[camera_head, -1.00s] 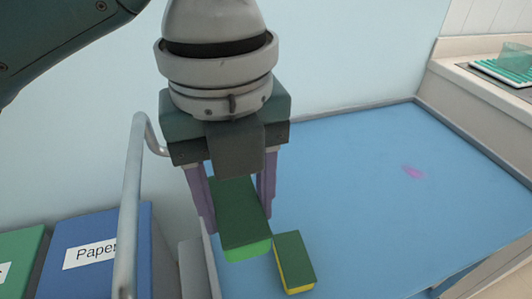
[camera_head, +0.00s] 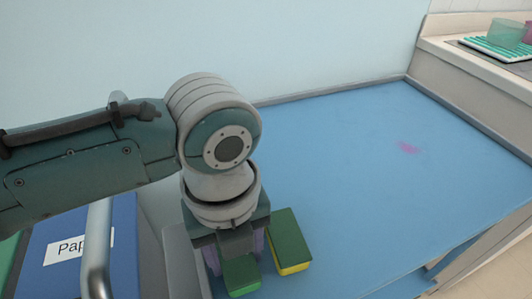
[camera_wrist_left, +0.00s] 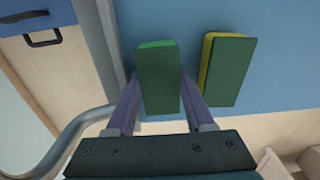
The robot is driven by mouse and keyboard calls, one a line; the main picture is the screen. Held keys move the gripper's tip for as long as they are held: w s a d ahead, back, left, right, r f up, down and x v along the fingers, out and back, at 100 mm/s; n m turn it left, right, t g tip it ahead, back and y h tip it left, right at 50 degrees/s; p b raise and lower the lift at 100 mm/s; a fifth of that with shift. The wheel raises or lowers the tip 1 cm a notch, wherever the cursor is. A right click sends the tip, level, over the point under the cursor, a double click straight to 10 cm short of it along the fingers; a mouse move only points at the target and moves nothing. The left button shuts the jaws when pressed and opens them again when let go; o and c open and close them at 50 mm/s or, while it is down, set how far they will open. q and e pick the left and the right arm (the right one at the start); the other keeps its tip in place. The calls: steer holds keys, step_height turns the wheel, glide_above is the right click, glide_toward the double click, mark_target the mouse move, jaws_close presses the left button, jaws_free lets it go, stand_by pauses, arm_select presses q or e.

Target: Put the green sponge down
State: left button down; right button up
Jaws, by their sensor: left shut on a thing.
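The green sponge (camera_head: 241,274) is between the fingers of my left gripper (camera_head: 236,262), which is shut on it. In the left wrist view the green sponge (camera_wrist_left: 158,78) sits between the two purple fingers, low over or on the blue surface; I cannot tell whether it touches. A second sponge, yellow with a dark green top (camera_head: 289,240), lies on the blue surface just right of it. It also shows in the left wrist view (camera_wrist_left: 229,72), apart from the held sponge by a narrow gap. My right gripper is not in view.
The blue tabletop (camera_head: 350,190) is mostly clear, with a pink stain (camera_head: 408,147) toward the right. A grey rail (camera_head: 97,250) and a blue binder (camera_head: 122,255) stand at the left. A counter with a teal rack (camera_head: 497,48) is at the back right.

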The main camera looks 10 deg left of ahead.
arm_select(q)
steer(key=shift+f, duration=0.1)
steer(key=c, duration=0.5)
jaws_free()
steer(key=shift+c, duration=0.2)
steer(key=shift+r, duration=0.3)
step_height(320, 180, up, 12)
steer(key=p, duration=0.3)
steer(key=shift+f, duration=0.15)
